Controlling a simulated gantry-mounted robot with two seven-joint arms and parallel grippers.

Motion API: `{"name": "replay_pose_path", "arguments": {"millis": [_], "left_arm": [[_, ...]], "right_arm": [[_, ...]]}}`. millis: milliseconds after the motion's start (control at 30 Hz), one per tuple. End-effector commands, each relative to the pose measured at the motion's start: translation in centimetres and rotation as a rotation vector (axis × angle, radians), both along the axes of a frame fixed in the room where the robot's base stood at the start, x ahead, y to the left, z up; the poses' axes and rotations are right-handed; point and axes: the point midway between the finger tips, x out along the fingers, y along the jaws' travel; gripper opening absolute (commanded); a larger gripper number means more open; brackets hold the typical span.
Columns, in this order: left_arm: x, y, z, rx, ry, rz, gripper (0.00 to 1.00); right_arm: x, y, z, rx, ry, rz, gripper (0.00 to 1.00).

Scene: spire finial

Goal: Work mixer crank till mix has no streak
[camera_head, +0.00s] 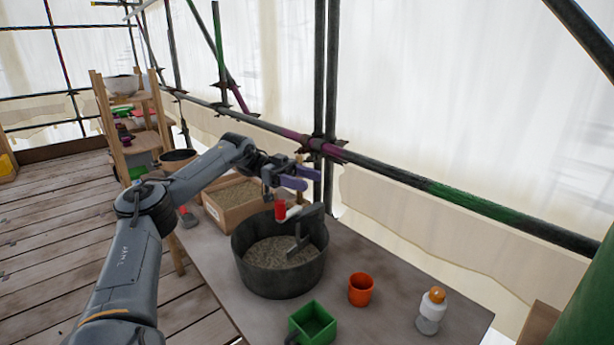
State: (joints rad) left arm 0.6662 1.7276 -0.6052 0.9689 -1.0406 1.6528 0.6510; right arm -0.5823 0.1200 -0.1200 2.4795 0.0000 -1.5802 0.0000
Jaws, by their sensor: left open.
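The mixer is a dark round tub (262,284) on the bench. The grey-brown mix (270,252) lies in it, with a paddle (298,243) standing in the mix. I cannot tell at this size whether the mix has streaks. The crank has a pale arm (300,212) and a red handle (280,209) above the tub's far rim. My left gripper (304,178) is open, above and beyond the red handle and apart from it as far as I can see. My right gripper is not in view.
On the bench (390,318) stand a green square box (313,323), an orange cup (361,289) and a white bottle with orange cap (431,311). A wooden box of grey material (232,200) sits behind the tub. Scaffold poles (440,190) run behind the bench.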

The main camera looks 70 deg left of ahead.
Motion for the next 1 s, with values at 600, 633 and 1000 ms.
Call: {"name": "replay_pose_path", "arguments": {"millis": [600,633,1000], "left_arm": [[0.5,-0.7,0.5,0.008,-0.009,-0.001,0.36],[0.5,-0.7,0.5,0.013,-0.016,-0.001,0.32],[3.0,1.4,-1.1,0.518,-0.399,0.077,0.00]], "right_arm": [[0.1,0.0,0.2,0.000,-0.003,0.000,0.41],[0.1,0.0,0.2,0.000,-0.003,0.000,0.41],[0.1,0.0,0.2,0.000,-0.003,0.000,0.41]]}}
